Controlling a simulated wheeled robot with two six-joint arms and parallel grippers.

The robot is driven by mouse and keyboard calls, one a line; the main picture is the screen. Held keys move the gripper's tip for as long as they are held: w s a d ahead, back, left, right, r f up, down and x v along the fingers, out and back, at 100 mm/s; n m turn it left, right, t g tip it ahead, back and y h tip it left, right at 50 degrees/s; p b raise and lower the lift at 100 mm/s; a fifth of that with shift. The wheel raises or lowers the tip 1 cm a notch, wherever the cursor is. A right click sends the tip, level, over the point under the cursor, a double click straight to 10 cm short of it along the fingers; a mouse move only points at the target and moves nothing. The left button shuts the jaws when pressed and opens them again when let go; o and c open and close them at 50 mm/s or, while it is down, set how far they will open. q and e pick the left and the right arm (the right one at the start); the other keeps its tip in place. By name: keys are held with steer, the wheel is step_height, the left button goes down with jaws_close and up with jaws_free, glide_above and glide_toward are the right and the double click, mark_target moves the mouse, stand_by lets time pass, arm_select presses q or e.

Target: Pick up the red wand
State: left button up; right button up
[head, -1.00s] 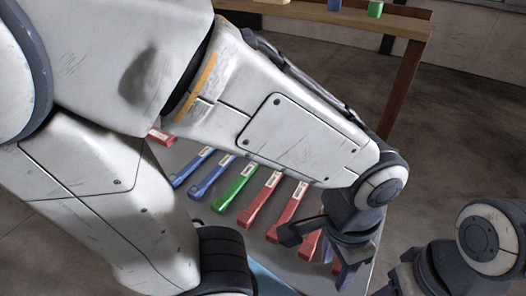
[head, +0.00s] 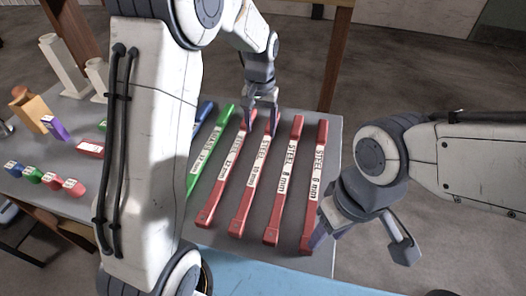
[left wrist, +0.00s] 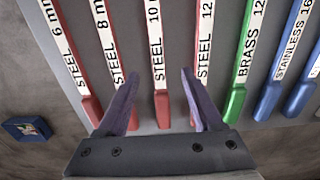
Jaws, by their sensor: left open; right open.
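Several red wands lie side by side on the grey table (head: 222,237). Their labels read STEEL 12 mm (head: 212,205), STEEL 10 mm (head: 242,215), STEEL 8 mm (head: 273,225) and STEEL 6 mm (head: 307,232). My left gripper (head: 261,122) is open over the far ends of the wands. In the left wrist view the left gripper (left wrist: 160,76) has the 10 mm wand (left wrist: 162,108) between its spread fingers. Contact cannot be told. My right gripper (head: 362,243) is open and empty at the table's right edge, near the 6 mm wand's near end.
A green BRASS 12 mm wand (head: 210,150) and blue wands (left wrist: 302,92) lie beside the red ones. Small coloured blocks (head: 52,183) and white cylinders (head: 62,65) stand at the left. My left arm hides part of the table. A blue surface (head: 250,272) runs along the front.

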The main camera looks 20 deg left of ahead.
mark_target(262, 153)
arm_select(q)
steer(key=f, duration=0.4)
steer(key=f+p, duration=0.1)
steer(key=f, duration=0.4)
steer(key=shift+s+d+f, duration=0.15)
steer(key=shift+d, duration=0.05)
jaws_close()
